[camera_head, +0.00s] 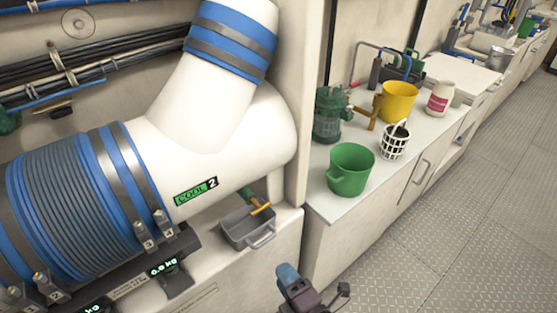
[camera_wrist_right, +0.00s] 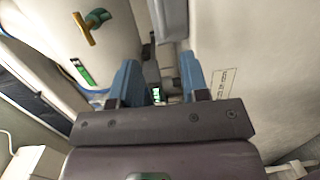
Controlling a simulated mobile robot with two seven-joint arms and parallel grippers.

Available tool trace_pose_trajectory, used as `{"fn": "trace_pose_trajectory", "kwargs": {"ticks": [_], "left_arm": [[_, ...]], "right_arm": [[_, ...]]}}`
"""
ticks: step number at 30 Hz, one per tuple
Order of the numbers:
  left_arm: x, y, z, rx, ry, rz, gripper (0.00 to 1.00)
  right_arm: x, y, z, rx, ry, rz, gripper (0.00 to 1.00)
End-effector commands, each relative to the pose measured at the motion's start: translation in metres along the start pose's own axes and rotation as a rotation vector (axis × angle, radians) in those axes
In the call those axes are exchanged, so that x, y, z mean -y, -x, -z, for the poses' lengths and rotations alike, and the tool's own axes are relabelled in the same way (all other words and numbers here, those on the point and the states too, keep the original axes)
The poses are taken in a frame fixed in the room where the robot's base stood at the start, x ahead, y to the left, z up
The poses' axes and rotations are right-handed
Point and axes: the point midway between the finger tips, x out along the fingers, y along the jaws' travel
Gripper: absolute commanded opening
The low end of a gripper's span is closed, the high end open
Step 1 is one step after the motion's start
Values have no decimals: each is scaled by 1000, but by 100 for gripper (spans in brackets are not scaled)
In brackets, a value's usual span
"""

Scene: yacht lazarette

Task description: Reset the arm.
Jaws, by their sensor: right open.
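My right gripper (camera_head: 289,274) shows at the bottom middle of the head view, with blue fingers on a dark body. It is in front of the white cabinet and below the grey tray (camera_head: 240,232), apart from it. In the right wrist view the two blue fingers of my right gripper (camera_wrist_right: 160,78) stand apart with nothing held between them. A small green-lit display (camera_wrist_right: 157,94) shows beyond the gap. My left gripper is not in any view.
A large white pipe (camera_head: 205,125) with blue bands fills the left. A green bucket (camera_head: 350,170), white basket (camera_head: 394,143), yellow bucket (camera_head: 398,101) and white bottle (camera_head: 440,98) stand on the counter at right. The metal floor (camera_head: 460,220) at right is clear.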

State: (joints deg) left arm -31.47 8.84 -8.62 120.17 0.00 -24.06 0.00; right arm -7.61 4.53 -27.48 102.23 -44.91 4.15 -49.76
Motion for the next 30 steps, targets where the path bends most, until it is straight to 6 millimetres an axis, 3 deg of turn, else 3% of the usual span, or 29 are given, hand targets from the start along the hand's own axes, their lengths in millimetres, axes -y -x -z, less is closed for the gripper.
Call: {"fn": "trace_pose_trajectory", "kwargs": {"ticks": [7,10,14,17,21,27,30], "left_arm": [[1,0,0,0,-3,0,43],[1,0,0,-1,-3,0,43],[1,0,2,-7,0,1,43],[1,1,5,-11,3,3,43],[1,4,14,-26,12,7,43],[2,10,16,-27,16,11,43],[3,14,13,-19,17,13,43]], "right_arm": [[3,0,-3,17,-102,18,42],[3,0,-13,71,-321,43,42],[1,13,-53,216,-738,64,42],[8,46,-87,362,-1070,76,42],[18,115,-126,574,-1456,71,42],[28,195,-151,739,-1580,64,42],[34,217,-151,782,-1572,77,42]]}}
